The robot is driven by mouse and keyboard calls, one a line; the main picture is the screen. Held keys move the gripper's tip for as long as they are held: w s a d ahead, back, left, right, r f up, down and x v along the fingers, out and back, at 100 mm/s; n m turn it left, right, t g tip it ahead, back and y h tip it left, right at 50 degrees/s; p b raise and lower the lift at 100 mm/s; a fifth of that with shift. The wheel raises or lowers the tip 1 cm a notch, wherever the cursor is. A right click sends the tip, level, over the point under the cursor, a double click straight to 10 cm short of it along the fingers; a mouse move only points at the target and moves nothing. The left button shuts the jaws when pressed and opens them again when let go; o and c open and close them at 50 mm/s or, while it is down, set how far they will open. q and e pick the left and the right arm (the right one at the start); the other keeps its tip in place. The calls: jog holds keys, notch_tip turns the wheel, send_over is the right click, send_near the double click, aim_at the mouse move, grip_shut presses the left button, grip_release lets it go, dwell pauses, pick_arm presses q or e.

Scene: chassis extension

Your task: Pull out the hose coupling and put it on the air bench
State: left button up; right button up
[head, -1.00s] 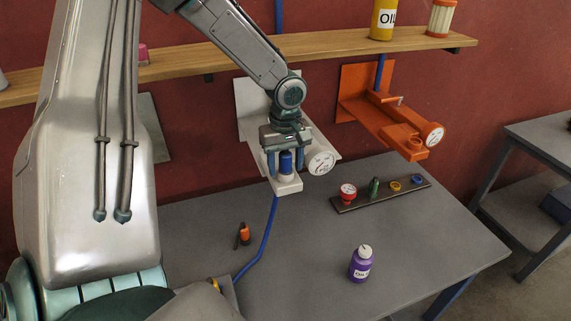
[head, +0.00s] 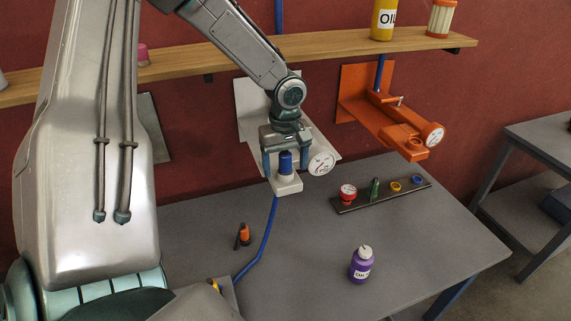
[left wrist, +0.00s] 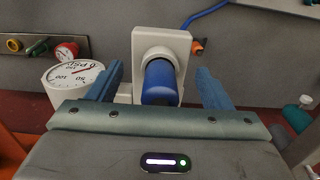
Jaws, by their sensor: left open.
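The hose coupling, a blue cylinder (head: 285,163), stands upright in the white bracket's block (head: 287,185) in the head view. It also shows in the left wrist view (left wrist: 160,83), in front of the white block. My left gripper (head: 286,162) is open, with one finger on each side of the coupling and a visible gap to each. The same open fingers frame the coupling in the left wrist view (left wrist: 160,90). The grey bench (head: 310,240) lies below, taken as the air bench. My right gripper is not in view.
A white gauge (head: 321,163) sits just right of the gripper. A dark strip (head: 350,208) holds several coloured fittings. A purple bottle (head: 360,264) and an orange-black item (head: 243,235) stand on the bench. A blue hose (head: 267,240) hangs below the block. An orange bracket (head: 400,135) is to the right.

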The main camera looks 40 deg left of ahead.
aim_at(286, 153)
pick_arm(q)
jog(key=shift+w+r, duration=0.1)
jog(key=shift+r, duration=0.35)
notch_tip(286, 153, up, 9)
jog(key=b, duration=0.3)
jog(key=shift+r, duration=0.45)
